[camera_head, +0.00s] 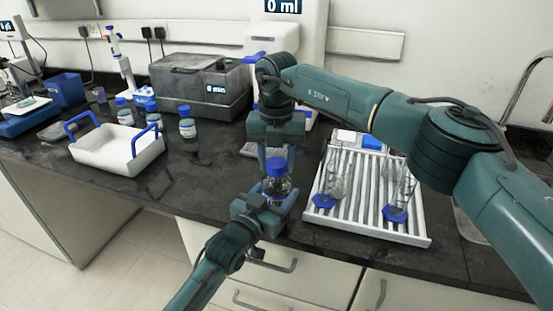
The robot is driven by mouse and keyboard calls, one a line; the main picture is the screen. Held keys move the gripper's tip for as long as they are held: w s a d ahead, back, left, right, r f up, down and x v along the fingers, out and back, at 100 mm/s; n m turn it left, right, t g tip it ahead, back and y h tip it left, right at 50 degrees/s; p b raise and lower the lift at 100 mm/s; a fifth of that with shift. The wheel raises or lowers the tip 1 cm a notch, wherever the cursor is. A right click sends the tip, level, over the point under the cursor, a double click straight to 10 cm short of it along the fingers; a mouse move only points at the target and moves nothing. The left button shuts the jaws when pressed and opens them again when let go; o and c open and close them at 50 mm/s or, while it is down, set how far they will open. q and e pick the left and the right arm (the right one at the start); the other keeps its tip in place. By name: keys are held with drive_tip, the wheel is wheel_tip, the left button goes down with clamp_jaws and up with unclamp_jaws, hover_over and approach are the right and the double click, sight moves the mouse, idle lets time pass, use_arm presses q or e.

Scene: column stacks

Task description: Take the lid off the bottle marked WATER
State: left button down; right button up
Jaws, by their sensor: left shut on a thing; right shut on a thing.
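A clear bottle (277,186) with a blue lid (277,166) stands upright near the front edge of the bench; the lid sits on its neck. No WATER marking can be read on it. My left gripper (270,202) reaches up from below and is shut around the lower part of the bottle, hiding its base. My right gripper (277,158) comes down from above, its fingers on both sides of the lid, shut on it.
A white rack (420,236) with glassware on blue bases stands to the right. A white tray with blue handles (118,161) is at the left, with several blue-capped bottles (187,124) near it. A grey box machine (200,85) stands behind. Bare black bench lies left of my grippers.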

drive_tip(key=n, duration=0.4)
drive_tip(key=shift+n, duration=0.3)
drive_tip(key=n, duration=0.6)
drive_tip(key=shift+n, duration=0.3)
drive_tip(key=n, duration=2.1)
drive_tip(key=shift+r+n, duration=0.1)
drive_tip(key=shift+n, duration=0.3)
drive_tip(key=n, duration=0.9)
